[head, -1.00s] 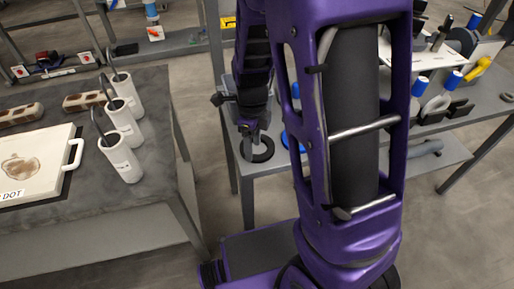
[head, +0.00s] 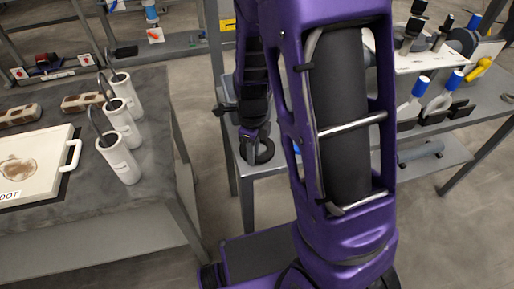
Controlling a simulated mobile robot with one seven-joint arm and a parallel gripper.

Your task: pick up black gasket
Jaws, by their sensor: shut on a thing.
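The black gasket (head: 268,151) is a dark ring at the left end of the grey table behind my arm. My gripper (head: 254,147) points down at the gasket and is shut on its near left side. The ring's right side shows past the fingers, and part of it is hidden by the gripper. I cannot tell whether the gasket touches the tabletop or is slightly above it.
My purple arm covers much of the middle. The grey table (head: 482,108) holds blue-handled tools at right. The left table (head: 60,185) carries several white cylinders (head: 118,158) with dark loops and a white framed plate (head: 40,160). Floor shows between the tables.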

